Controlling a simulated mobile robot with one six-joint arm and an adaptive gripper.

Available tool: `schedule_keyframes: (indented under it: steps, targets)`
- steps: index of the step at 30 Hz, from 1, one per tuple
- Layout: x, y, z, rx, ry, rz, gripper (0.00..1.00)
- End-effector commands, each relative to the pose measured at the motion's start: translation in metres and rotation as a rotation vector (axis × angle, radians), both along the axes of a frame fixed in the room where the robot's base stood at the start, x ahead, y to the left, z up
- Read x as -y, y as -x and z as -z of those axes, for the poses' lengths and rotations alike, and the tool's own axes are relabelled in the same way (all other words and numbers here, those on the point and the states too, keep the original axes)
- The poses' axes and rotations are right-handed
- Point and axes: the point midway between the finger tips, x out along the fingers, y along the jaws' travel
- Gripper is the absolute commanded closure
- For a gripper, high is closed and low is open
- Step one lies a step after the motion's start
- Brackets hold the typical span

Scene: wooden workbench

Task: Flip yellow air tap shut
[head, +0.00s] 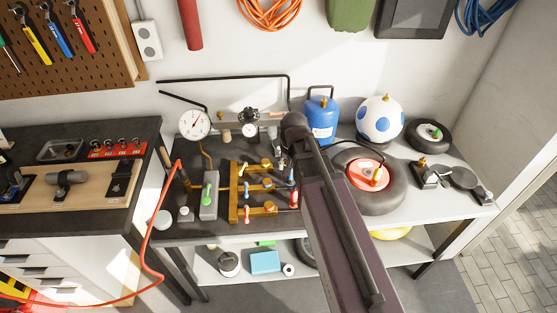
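A brass pipe manifold (234,193) stands on the dark bench top, with several small coloured tap handles on it. A small yellow upright piece (377,174) stands on the red hub of a black tyre (372,199), right of my arm. I cannot tell if it is the yellow air tap, and no handle on the manifold shows clearly as yellow. My arm reaches over the bench between manifold and tyre. My gripper (285,157) is small, dark and mostly hidden near the manifold's right side; its fingers cannot be made out.
A grey block with a green lever (207,194) stands left of the manifold. Behind are a dial gauge (195,124), a blue gas bottle (322,121) and a blue-and-white ball (380,121). A red hose (149,224) hangs over the front left edge.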

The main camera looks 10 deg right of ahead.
Motion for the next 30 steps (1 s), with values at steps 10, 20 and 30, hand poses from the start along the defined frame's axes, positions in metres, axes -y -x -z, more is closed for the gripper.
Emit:
schedule_keyframes:
  steps: [10, 20, 30]
  targets:
    - [0.029, 0.039, 0.018, -0.016, 0.033, -0.111, 0.51]
    - [0.045, 0.065, 0.046, -0.038, 0.052, -0.183, 0.51]
    - [0.049, 0.079, 0.074, -0.057, 0.056, -0.209, 0.51]
